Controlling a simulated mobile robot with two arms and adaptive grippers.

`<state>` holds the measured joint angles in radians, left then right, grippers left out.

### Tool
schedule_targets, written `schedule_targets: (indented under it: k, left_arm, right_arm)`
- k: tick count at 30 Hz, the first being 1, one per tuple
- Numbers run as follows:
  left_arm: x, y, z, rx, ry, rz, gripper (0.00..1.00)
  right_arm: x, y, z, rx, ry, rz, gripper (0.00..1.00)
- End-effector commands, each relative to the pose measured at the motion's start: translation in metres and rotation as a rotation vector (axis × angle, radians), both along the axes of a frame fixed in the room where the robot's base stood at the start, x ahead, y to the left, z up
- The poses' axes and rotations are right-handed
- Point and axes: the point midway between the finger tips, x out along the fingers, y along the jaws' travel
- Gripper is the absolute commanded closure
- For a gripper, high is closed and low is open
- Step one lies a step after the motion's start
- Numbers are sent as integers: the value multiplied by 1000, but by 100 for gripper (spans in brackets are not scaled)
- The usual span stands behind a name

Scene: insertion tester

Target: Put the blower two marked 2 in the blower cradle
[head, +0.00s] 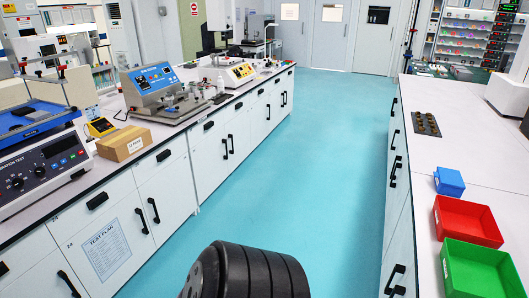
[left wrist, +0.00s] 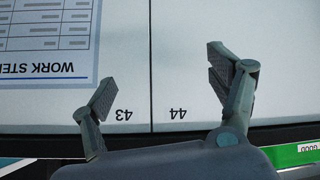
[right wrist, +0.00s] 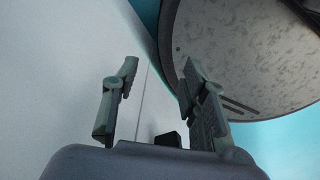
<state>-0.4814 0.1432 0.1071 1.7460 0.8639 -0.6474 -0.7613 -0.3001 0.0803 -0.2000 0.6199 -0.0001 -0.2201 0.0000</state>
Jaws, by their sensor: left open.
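I cannot make out a blower marked 2 or a blower cradle in any view. My left gripper (left wrist: 160,75) is open and empty in the left wrist view, in front of pale cabinet fronts numbered 43 and 44. My right gripper (right wrist: 159,70) is open in the right wrist view, its two fingers apart with nothing between them, near a pale panel. Neither gripper shows in the head view.
The right bench holds a dark holed block (head: 426,124) and blue (head: 449,182), red (head: 467,222) and green (head: 480,270) bins. The turquoise aisle (head: 310,170) is clear.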

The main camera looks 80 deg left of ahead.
Motion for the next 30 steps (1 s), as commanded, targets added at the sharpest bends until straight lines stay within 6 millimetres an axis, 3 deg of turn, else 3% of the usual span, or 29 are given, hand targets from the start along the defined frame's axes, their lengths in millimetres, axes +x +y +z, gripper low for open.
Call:
schedule_targets:
  k: [1, 6, 12, 15, 18, 22, 25, 30]
  left_arm:
    - [-13, 1, -34, 13, 70, 29, 19]
    - [-69, 4, -131, 85, 272, 105, 19]
    - [-153, 2, -217, 193, 463, 130, 19]
    - [-196, 2, -247, 247, 537, 116, 19]
    - [-233, 3, -266, 289, 590, 96, 19]
    - [-267, 4, -280, 324, 635, 72, 19]
    - [-281, 4, -284, 338, 651, 60, 16]
    - [-285, 5, -285, 342, 657, 55, 15]
  right_arm:
    - [0, 0, 0, 0, 0, 0, 60]
    - [0, 0, 0, 0, 0, 0, 60]
    - [0, 0, 0, 0, 0, 0, 60]
    - [0, 0, 0, 0, 0, 0, 60]
    - [0, 0, 0, 0, 0, 0, 60]
    - [0, 0, 0, 0, 0, 0, 60]
    - [0, 0, 0, 0, 0, 0, 60]
    - [0, 0, 0, 0, -1, 0, 60]
